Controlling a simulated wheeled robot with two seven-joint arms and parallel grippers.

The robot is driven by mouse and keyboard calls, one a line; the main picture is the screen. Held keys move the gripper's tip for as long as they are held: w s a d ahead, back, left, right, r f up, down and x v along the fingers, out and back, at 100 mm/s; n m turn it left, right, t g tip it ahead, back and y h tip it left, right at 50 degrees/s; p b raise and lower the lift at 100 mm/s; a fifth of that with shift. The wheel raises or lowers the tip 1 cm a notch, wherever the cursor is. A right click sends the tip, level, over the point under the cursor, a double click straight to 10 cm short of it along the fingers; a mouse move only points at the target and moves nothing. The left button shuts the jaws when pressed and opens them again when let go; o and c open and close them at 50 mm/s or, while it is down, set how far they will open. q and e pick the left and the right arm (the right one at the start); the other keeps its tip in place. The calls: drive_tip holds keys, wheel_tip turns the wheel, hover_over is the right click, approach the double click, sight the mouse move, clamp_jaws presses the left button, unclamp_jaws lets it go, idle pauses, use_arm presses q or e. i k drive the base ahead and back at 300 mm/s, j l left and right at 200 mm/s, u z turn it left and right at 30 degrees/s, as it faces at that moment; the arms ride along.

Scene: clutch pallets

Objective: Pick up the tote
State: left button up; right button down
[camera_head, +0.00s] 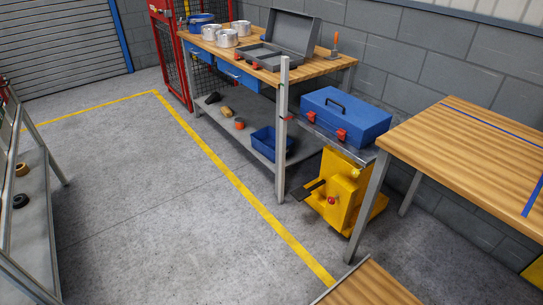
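A small open blue tote (265,145) sits on the lower shelf of the workbench at the back. The bench's grey front post hides part of it. Neither of my grippers shows in the camera_head view, so I cannot see where they are relative to the tote.
The wooden workbench (331,69) holds metal cans, a blue container and an open grey toolbox (297,32). A closed blue toolbox (352,113) rests on a platform above a yellow base (338,185). Wooden table (468,137) stands right; rack left. Middle floor (150,190) is clear.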

sight(263, 140)
drive_tip(key=k+l+z, duration=0.1)
drive_tip(key=k+z, duration=0.4)
drive_tip(key=k+l+z, duration=0.25)
drive_tip(key=k+z, duration=0.2)
drive_tip(key=i+j+z, duration=0.15)
drive_tip(key=j, duration=0.2)
drive_tip(key=i+j+z, duration=0.1)
drive_tip(key=i+j, duration=0.15)
drive_tip(key=i+j+z, duration=0.15)
drive_tip(key=j, duration=0.3)
drive_tip(key=i+j+z, duration=0.1)
drive_tip(key=j, duration=0.25)
drive_tip(key=i+j+z, duration=0.15)
drive_tip(key=j, duration=0.25)
